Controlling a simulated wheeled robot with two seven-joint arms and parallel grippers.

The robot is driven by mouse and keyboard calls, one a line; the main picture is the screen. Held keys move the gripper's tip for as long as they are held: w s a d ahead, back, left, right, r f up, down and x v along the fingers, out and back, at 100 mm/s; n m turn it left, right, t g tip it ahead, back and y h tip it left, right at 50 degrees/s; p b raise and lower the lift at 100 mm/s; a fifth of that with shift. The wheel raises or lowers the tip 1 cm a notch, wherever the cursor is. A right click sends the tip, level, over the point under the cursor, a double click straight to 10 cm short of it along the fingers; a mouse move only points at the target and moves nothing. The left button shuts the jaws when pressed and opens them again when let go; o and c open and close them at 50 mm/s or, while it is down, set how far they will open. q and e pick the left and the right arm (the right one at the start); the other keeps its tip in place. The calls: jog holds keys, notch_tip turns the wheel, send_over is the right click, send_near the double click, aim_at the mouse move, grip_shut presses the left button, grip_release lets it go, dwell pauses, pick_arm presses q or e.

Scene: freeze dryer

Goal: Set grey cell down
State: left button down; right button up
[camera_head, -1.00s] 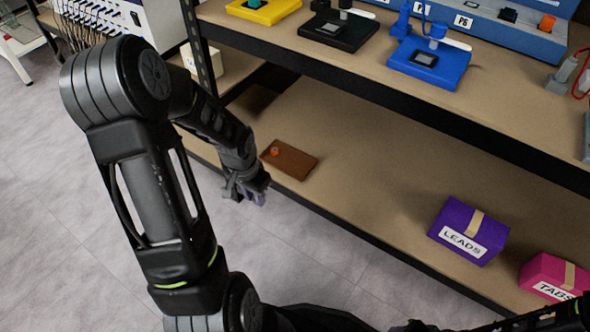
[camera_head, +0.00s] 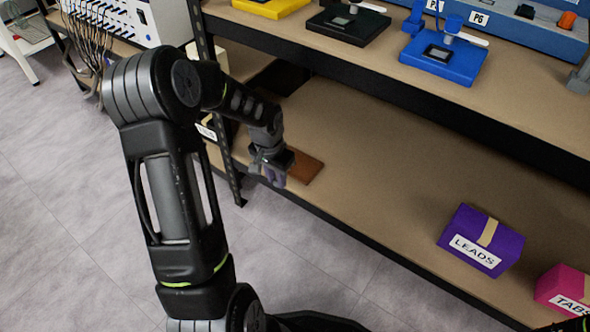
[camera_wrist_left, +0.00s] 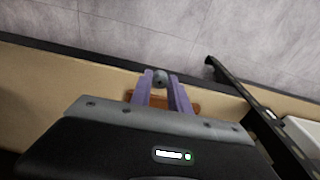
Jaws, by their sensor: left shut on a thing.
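My left gripper (camera_head: 274,182) hangs at the front edge of the lower shelf, just in front of a brown plate (camera_head: 308,167) and hiding part of it. In the left wrist view the gripper's purple fingers (camera_wrist_left: 162,82) are shut on a small dark grey rounded piece, the grey cell (camera_wrist_left: 160,77), held at the fingertips. The brown plate also shows behind the fingers in the left wrist view (camera_wrist_left: 191,103). The cell cannot be made out in the head view. My right gripper is out of view.
The lower shelf (camera_head: 380,165) is bare between the brown plate and a purple LEADS box (camera_head: 480,241). A pink TABS box (camera_head: 565,288) stands further right. A dark shelf post (camera_head: 207,60) rises left of the gripper. The upper shelf holds blue (camera_head: 443,62) and black (camera_head: 347,30) devices.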

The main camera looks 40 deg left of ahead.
pick_arm(q)
jog(key=b, duration=0.2)
send_over(296, 173)
jog(key=s, duration=0.1)
jog(key=shift+s, duration=0.15)
jog(key=shift+w+f, duration=0.3)
jog(key=shift+w, duration=0.1)
notch_tip(296, 173, down, 3)
jog(key=shift+f+b, duration=0.1)
jog(key=shift+b, duration=1.15)
jog(key=c, duration=1.2)
grip_release()
jog(key=shift+c, duration=0.2)
